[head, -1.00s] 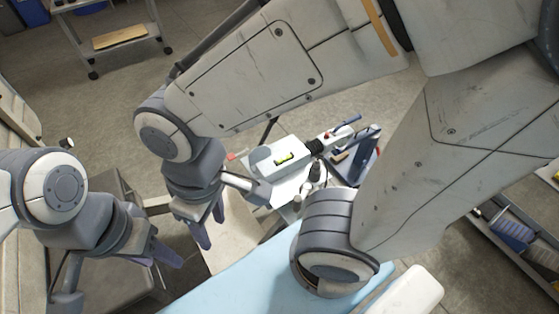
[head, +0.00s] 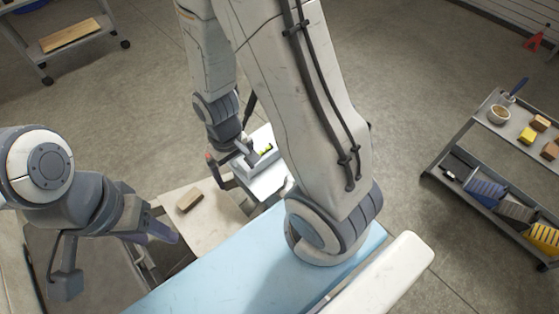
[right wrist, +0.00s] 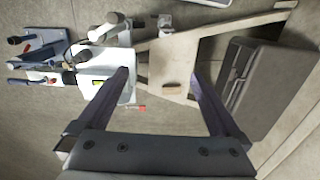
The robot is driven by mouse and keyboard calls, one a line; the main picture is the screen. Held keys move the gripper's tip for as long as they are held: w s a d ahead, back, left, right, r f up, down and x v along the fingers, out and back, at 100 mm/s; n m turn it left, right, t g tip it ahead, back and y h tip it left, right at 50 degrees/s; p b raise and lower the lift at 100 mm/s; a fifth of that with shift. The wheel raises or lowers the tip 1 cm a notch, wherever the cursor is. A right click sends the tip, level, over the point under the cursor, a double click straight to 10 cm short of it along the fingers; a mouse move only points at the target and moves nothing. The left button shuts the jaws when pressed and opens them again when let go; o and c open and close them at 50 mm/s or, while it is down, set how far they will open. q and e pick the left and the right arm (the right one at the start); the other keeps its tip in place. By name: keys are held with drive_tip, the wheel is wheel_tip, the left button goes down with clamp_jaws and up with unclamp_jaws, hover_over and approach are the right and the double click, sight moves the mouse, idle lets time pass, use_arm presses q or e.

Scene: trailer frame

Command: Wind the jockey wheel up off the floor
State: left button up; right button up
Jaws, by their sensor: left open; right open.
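The trailer's pale frame shows in the head view (head: 215,215) and the right wrist view (right wrist: 172,70). Its white front plate (right wrist: 88,58) carries a yellow-green level vial, with a blue-handled coupling (right wrist: 40,48) beyond it. A white upright cylinder with a rounded end (right wrist: 106,30) stands by the plate; I cannot tell whether it is part of the jockey wheel. The wheel and its floor contact are not clearly visible. My right gripper (right wrist: 160,75) is open and empty above the frame, beside the plate. My left gripper (head: 172,238) is open and empty, left of the frame.
A small brown block (head: 189,201) lies on the frame. A dark case (right wrist: 265,90) is right of the frame in the right wrist view. A tool cart (head: 480,190) stands at the right, another shelf (head: 70,38) at upper left.

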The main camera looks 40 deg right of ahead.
drive_tip(key=s+d+f+m+p, duration=0.1)
drive_tip(key=d+f+m, duration=0.1)
drive_tip(key=d+f, duration=0.1)
drive_tip(key=s+d+f+m+p, duration=0.1)
drive_tip(key=s+d+f, duration=0.1)
drive_tip(key=d+f, duration=0.2)
drive_tip(key=s+d+f+m+p, duration=0.1)
drive_tip(key=d+f+m, duration=0.1)
drive_tip(key=d+f, duration=0.2)
drive_tip(key=shift+s+d+m, duration=0.2)
drive_tip(key=shift+s+m, duration=0.1)
drive_tip(key=shift+s, duration=0.1)
drive_tip(key=shift+d+f, duration=0.1)
drive_tip(key=shift+f, duration=0.1)
wheel_tip(320, 180, down, 11)
drive_tip(key=b, duration=0.9)
drive_tip(key=shift+r, duration=0.45)
drive_tip(key=c, duration=0.3)
clamp_jaws()
use_arm(q)
drive_tip(key=shift+m, duration=0.3)
drive_tip(key=f, duration=0.4)
drive_tip(key=shift+d+f, duration=0.3)
drive_tip(key=shift+f, duration=0.1)
use_arm(e)
drive_tip(key=shift+w, duration=0.1)
